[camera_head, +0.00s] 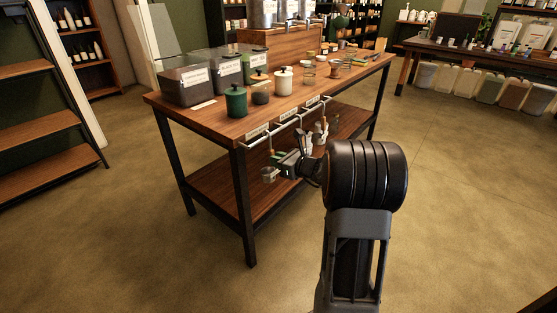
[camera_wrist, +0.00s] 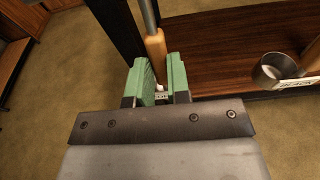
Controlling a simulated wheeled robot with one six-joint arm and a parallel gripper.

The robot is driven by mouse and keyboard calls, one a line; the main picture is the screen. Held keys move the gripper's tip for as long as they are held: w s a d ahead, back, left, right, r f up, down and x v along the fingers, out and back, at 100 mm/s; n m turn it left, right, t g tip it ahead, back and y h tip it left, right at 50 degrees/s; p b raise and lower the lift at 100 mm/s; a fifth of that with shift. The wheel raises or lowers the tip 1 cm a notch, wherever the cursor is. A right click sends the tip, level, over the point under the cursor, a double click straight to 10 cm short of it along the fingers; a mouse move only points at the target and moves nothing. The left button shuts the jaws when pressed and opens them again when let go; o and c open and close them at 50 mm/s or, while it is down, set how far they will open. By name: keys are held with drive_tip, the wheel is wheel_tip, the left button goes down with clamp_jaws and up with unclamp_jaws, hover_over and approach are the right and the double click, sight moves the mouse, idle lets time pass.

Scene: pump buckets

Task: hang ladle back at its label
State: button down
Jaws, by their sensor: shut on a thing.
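My gripper (camera_head: 283,160) is at the near left part of the table's front rail. In the wrist view its green fingers (camera_wrist: 159,72) are shut on the wooden handle of a ladle (camera_wrist: 155,45), with a thin metal rod running up out of view. In the head view this ladle (camera_head: 271,152) is upright below the rail, near the leftmost label (camera_head: 257,132). I cannot tell whether its hook rests on the rail. A metal cup (camera_wrist: 273,72) with a partly readable dark-lettered label is at the right of the wrist view.
The rail (camera_head: 275,126) runs along the wooden table (camera_head: 215,115) and has more labels. Other ladles (camera_head: 320,132) hang further along it. Jars and dark bins (camera_head: 184,86) stand on top. A lower shelf (camera_head: 222,186) lies beneath. The floor in front is clear.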

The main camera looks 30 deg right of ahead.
drive_tip(key=shift+f, duration=0.1)
idle(0.3)
drive_tip(key=c, duration=1)
unclamp_jaws()
